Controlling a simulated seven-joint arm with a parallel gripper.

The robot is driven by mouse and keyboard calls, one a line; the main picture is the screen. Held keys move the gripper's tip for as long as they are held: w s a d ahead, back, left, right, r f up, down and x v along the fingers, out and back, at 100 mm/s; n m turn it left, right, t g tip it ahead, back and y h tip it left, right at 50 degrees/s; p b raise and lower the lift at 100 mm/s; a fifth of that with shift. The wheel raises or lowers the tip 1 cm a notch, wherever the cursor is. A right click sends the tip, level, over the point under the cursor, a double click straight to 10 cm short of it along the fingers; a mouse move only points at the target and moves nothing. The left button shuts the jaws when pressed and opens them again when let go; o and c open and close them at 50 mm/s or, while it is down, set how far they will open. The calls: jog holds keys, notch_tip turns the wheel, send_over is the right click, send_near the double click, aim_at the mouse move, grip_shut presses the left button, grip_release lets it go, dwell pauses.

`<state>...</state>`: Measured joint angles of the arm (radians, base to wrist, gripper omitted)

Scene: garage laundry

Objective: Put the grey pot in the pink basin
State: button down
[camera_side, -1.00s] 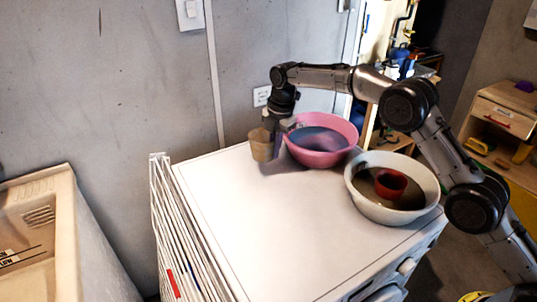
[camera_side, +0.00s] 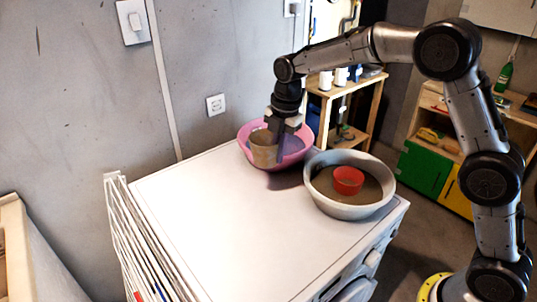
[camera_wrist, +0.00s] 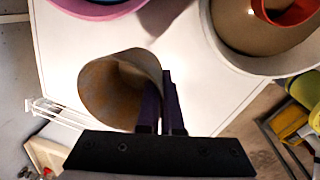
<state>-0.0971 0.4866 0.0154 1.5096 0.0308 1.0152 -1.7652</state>
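The grey pot (camera_side: 263,150), tan-grey in this light, is at my gripper (camera_side: 279,142) in the side view. It overlaps the near side of the pink basin (camera_side: 293,158) there. In the wrist view the pot (camera_wrist: 92,92) is tilted in the picture. My gripper's dark fingers (camera_wrist: 162,106) are close together at its right wall and appear pinched on that wall. The wrist view shows the pink basin (camera_wrist: 95,12) at the top left edge, apart from the pot. Whether the pot's base clears the white top is hard to tell.
A white bowl (camera_side: 350,211) with a red pot (camera_side: 348,180) inside stands right of the basin on the white machine top (camera_side: 220,230). The top's front and left are clear. A white drying rack (camera_side: 125,230) stands at its left edge. A wall is behind.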

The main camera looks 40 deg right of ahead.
jog(key=s+d+r+m, duration=0.2)
jog(key=s+d+m, duration=0.15)
jog(key=d, duration=0.85)
send_near(290, 152)
jog(key=s+a, duration=0.2)
jog(key=s+a+f, duration=0.1)
jog(key=s+a, duration=0.1)
jog(key=shift+a+f, duration=0.1)
jog(key=shift+a, duration=0.3)
jog(key=shift+w+f+n, duration=0.25)
jog(key=shift+w+f, duration=0.2)
jog(key=shift+f, duration=0.1)
jog(key=shift+d+f, duration=0.1)
jog(key=shift+f, duration=1.5)
jog(key=c, duration=1.1)
grip_release()
jog(key=shift+f, duration=0.15)
